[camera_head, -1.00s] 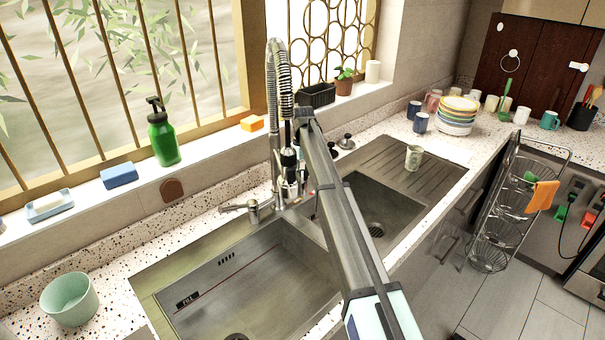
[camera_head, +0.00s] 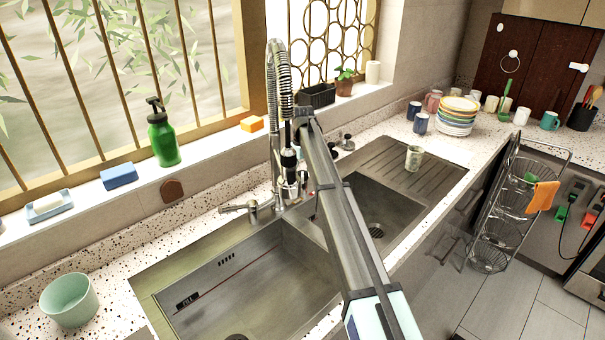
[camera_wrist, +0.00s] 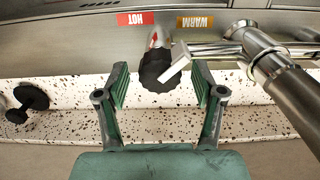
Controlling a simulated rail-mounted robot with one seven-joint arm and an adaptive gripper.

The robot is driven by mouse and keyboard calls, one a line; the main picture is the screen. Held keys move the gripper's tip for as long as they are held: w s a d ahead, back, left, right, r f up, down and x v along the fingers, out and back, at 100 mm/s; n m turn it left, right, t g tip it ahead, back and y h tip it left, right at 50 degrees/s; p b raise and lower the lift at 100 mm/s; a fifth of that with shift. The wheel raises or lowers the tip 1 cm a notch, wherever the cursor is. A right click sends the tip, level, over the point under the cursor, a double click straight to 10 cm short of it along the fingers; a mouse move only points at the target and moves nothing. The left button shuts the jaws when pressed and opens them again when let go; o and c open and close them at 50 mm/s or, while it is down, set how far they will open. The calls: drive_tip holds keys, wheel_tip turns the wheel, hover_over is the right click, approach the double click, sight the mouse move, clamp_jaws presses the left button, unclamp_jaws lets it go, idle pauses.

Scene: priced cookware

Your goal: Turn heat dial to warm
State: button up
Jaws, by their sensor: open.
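In the wrist view, a dark, scalloped heat dial (camera_wrist: 154,74) sits ahead of my gripper (camera_wrist: 160,84), between the lines of its two green fingers. The fingers are apart with nothing held, one on each side of the dial; contact cannot be told. A silver tip with a red mark (camera_wrist: 155,41) shows above the dial, between the red HOT label (camera_wrist: 136,18) and the orange WARM label (camera_wrist: 195,22), nearer HOT. A pale bar partly covers the dial's right side. In the head view my arm reaches to the faucet (camera_head: 275,130); dial and labels cannot be made out there.
A silver pipe fitting (camera_wrist: 268,65) stands close right of my gripper. A black knob (camera_wrist: 28,102) is at the left on the speckled counter. The head view shows a sink basin (camera_head: 250,285), a green soap bottle (camera_head: 163,138) and a cup (camera_head: 414,157) on the drainboard.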

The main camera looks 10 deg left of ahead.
sight(303, 172)
wheel_tip(303, 172, up, 12)
drive_tip(key=shift+f, duration=0.2)
idle(0.4)
